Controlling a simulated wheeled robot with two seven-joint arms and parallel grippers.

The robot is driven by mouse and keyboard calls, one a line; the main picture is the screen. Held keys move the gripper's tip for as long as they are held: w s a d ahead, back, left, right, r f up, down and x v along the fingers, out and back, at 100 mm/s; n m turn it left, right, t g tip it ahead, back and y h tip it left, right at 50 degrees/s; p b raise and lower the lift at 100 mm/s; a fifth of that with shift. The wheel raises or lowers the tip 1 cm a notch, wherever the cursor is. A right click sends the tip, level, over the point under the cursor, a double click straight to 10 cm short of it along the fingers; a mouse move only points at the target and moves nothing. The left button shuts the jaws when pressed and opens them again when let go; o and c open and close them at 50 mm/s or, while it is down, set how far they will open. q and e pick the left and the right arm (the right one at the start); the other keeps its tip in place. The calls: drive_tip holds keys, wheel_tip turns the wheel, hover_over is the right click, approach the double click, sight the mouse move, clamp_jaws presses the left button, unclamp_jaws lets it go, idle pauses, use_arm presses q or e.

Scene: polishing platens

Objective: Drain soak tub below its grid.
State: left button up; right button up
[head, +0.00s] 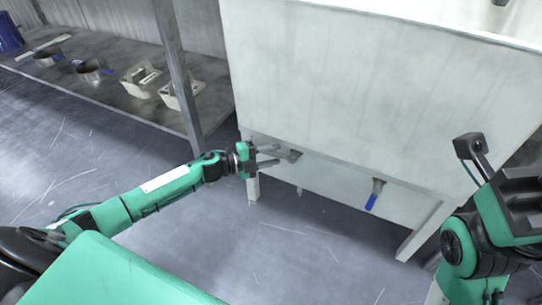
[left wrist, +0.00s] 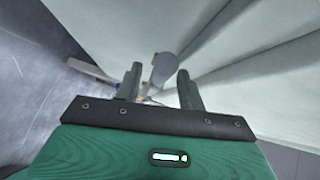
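The soak tub (head: 350,95) is a large white box on legs, filling the middle and right of the head view. Low on its front is a grey drain fitting (head: 295,155). Farther right hangs a valve with a blue lever (head: 372,201), pointing down. My left gripper (head: 268,156) is at the left fitting, fingers apart and pointing at it. In the left wrist view the open fingers (left wrist: 161,88) have the grey rounded fitting (left wrist: 164,68) beyond and between them, with small brass-coloured parts. I cannot tell whether they touch it. My right arm is at the right edge; its fingertips cannot be made out.
A grey post (head: 178,70) stands between shelf and tub. The scratched floor (head: 290,255) in front of the tub is clear.

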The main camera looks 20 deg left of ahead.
use_arm(q)
clamp_jaws()
drive_tip(key=shift+f, duration=0.1)
